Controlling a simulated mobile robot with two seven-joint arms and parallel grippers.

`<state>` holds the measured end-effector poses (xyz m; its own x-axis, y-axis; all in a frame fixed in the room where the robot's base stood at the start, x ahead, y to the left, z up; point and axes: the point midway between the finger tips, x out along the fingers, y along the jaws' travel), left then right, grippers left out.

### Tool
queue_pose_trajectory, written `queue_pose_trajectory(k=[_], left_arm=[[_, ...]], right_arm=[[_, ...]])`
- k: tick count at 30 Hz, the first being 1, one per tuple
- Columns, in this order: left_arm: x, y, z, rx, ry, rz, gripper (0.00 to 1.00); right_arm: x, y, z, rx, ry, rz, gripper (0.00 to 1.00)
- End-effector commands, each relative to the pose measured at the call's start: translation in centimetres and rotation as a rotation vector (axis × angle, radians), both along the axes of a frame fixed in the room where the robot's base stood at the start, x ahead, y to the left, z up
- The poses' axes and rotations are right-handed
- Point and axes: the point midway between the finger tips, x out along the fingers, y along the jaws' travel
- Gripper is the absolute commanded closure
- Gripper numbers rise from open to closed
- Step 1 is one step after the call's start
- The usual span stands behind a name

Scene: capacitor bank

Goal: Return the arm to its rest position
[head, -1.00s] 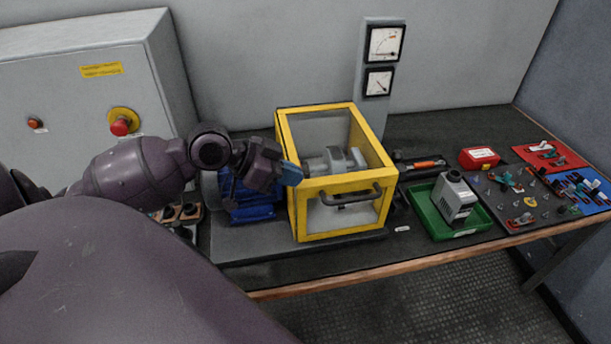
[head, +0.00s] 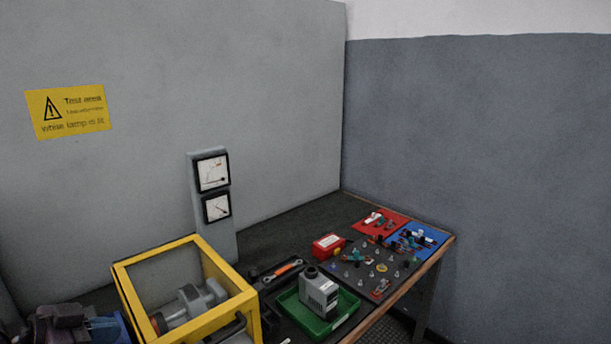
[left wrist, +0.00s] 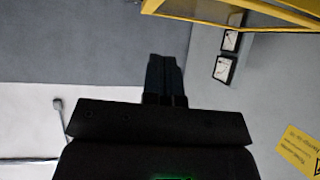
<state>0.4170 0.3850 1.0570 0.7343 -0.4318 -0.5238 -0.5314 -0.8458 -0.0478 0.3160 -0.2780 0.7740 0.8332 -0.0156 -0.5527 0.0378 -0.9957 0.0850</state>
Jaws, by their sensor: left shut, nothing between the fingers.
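The yellow frame (left wrist: 215,15) crosses the top of that view, apart from the fingers. Most of my left arm is outside the head view. My right gripper is in neither view.
A grey machine part (head: 190,303) sits inside the guard box. Behind it stands a post with two gauges (head: 213,174).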

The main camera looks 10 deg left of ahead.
Motion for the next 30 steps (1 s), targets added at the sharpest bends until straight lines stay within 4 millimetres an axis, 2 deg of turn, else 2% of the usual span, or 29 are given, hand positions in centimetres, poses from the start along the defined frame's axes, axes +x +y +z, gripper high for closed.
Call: queue_pose_trajectory(k=[3,6,10,13,17,20,24,27,30], left_arm=[[1.1,2.0,-1.9,0.058,-0.063,0.096,1.00],[1.2,3.2,-4.5,0.089,-0.103,0.177,1.00],[0.6,3.9,-8.7,0.123,-0.134,0.268,1.00],[-0.5,3.6,-12.4,0.144,-0.146,0.328,1.00],[-2.4,1.8,-17.0,0.164,-0.142,0.385,1.00],[-4.0,-0.3,-20.3,0.170,-0.128,0.415,1.00],[-6.3,-4.1,-24.2,0.163,-0.091,0.447,1.00],[-7.6,-6.9,-26.2,0.137,-0.054,0.468,1.00],[-8.6,-9.2,-27.3,0.089,-0.018,0.493,1.00]], right_arm=[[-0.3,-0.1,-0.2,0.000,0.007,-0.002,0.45],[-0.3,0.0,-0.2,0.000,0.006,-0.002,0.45],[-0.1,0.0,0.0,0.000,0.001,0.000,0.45],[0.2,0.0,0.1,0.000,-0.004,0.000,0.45],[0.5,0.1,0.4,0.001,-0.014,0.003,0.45],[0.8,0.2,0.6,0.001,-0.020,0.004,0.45],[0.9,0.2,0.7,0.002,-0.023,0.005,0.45],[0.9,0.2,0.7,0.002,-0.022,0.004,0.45],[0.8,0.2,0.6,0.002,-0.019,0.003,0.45]])
